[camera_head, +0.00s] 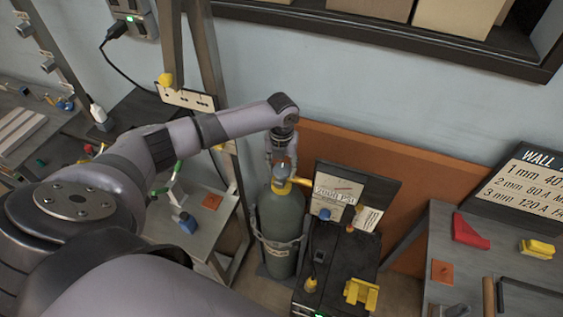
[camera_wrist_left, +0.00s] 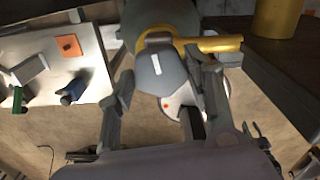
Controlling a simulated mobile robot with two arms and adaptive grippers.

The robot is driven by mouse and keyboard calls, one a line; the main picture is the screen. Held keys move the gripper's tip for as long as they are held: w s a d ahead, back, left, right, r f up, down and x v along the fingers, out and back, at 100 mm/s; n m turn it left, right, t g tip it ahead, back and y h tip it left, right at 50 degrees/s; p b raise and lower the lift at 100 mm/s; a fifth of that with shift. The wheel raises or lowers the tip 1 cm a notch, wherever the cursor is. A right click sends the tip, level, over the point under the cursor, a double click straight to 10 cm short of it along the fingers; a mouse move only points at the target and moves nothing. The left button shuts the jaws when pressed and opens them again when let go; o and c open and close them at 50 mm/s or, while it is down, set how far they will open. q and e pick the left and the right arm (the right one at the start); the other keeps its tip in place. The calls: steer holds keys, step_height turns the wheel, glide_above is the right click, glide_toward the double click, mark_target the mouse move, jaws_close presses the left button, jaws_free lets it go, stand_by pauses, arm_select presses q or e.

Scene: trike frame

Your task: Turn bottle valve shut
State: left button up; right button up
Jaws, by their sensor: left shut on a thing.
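The gas bottle (camera_head: 279,232) is a dark green cylinder standing upright in a grey holder in the middle of the head view. Its valve (camera_head: 284,168) has a yellow body with a grey knob on top. In the left wrist view the faceted grey valve knob (camera_wrist_left: 162,72) carries a white mark, and the yellow valve body (camera_wrist_left: 210,44) shows behind it. My left gripper (camera_head: 282,157) reaches down over the valve from above. Its fingers (camera_wrist_left: 168,92) are on either side of the knob and shut on it. My right gripper is in neither view.
A dark welding machine (camera_head: 337,262) with a yellow clamp (camera_head: 361,293) stands right of the bottle. An orange panel (camera_head: 400,180) is behind. A grey table (camera_head: 205,225) is to the left, and a workbench (camera_head: 440,235) with small parts is at the right.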

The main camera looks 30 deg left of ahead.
mark_target(282, 169)
arm_select(q)
steer(key=shift+w+r+m, duration=0.1)
steer(key=shift+m, duration=0.6)
steer(key=o, duration=1.2)
step_height(282, 169, up, 12)
steer(key=shift+f, duration=0.1)
stand_by(0.4)
